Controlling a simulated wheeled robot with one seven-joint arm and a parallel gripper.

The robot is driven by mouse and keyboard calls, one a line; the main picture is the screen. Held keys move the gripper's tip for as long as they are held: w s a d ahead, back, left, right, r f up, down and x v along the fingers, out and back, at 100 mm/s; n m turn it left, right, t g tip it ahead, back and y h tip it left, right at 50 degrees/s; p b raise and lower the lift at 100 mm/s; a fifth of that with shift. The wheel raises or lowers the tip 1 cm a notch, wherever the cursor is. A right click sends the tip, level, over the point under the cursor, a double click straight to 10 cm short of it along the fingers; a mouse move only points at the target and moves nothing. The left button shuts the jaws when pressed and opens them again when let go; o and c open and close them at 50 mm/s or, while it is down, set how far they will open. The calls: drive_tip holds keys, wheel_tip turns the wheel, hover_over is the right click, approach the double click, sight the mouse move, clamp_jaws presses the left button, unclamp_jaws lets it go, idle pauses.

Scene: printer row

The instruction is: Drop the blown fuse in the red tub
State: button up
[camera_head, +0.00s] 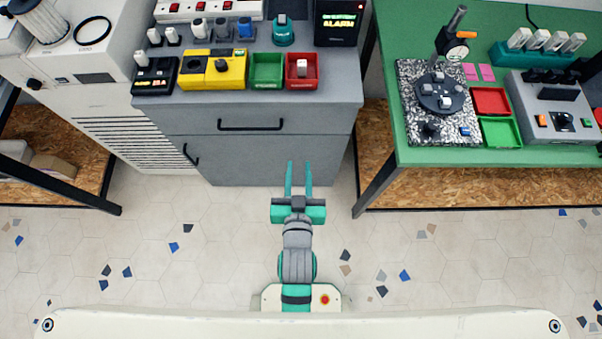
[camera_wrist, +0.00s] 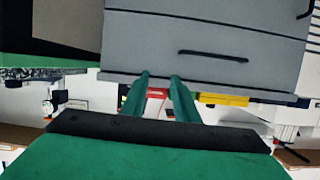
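The red tub (camera_head: 303,83) stands at the front right of the grey cabinet top, with a small whitish piece in it. In the wrist view a red edge, likely the tub (camera_wrist: 157,92), shows between my fingers. A black block (camera_head: 155,82) at the front left holds a pale upright piece (camera_head: 141,58), perhaps a fuse. Several pale fuse-like cylinders (camera_head: 199,27) stand behind it. I cannot tell which is blown. My gripper (camera_head: 299,165) is open and empty, low in front of the cabinet; its fingers (camera_wrist: 160,80) are apart.
A green tub (camera_head: 266,70) adjoins the red one, beside a yellow block (camera_head: 212,70) with a black knob. A display (camera_head: 339,21) reads ALARM. The green table (camera_head: 390,45) at right bears another red tray (camera_head: 490,100) and a green tray (camera_head: 500,132). The floor around my arm is clear.

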drive_tip(key=s+r+t, duration=0.1)
drive_tip(key=s+r, duration=0.1)
drive_tip(key=s, duration=1.7)
drive_tip(key=shift+d, duration=0.35)
